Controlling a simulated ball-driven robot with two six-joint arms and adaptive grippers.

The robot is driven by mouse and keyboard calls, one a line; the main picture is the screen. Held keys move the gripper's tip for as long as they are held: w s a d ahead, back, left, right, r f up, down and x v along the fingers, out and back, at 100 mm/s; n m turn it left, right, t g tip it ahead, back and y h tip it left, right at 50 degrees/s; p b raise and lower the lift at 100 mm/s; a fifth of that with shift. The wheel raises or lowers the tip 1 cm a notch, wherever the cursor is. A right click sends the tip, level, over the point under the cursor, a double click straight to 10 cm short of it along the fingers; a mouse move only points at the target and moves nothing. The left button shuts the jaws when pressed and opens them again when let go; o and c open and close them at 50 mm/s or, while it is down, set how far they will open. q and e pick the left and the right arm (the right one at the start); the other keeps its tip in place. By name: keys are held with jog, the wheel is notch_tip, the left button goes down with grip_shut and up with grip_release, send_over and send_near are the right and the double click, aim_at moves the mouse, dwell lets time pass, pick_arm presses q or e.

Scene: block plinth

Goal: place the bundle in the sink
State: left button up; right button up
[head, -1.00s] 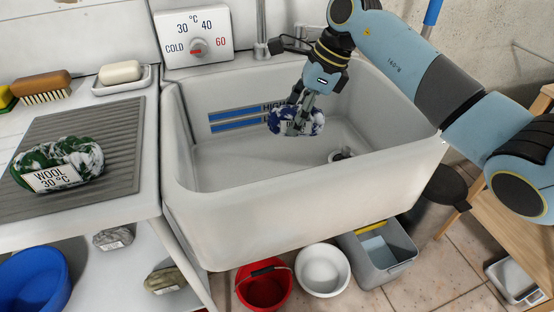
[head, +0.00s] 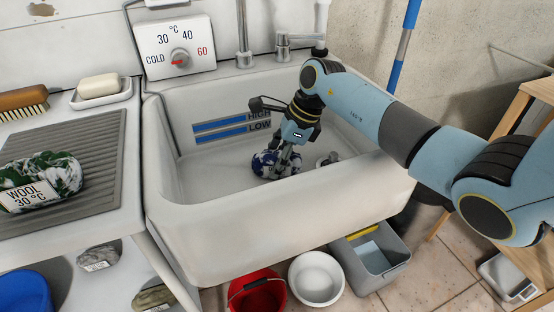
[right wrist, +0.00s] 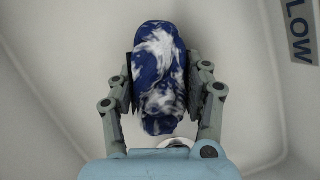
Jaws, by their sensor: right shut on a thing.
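A blue and white bundle (head: 264,164) is down inside the white sink (head: 270,225), low near the sink floor; I cannot tell whether it touches the floor. My right gripper (head: 284,162) reaches down into the sink and is shut on this bundle. In the right wrist view the bundle (right wrist: 158,75) sits between the two fingers (right wrist: 160,92), one along each side. A green and white bundle (head: 42,180) labelled WOOL 30 °C lies on the grey ribbed drainboard (head: 95,150) to the left. My left gripper is not in view.
The sink's HIGH and LOW level marks (head: 225,130) are on its back wall. A temperature dial (head: 180,58) and taps (head: 243,50) stand behind. A soap dish (head: 100,98) and brush (head: 22,100) are at left. Buckets and basins, one red (head: 257,292), stand below.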

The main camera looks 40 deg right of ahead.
jog(key=shift+f, duration=0.15)
jog(key=o, duration=1)
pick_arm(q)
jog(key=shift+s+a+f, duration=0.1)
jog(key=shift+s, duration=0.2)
pick_arm(e)
jog(key=o, duration=0.4)
jog(key=shift+c, duration=0.2)
jog(key=shift+d+r, duration=0.1)
jog(key=shift+r, duration=0.35)
jog(key=p+v, duration=0.1)
jog(key=v, duration=1)
jog(key=shift+r, duration=0.25)
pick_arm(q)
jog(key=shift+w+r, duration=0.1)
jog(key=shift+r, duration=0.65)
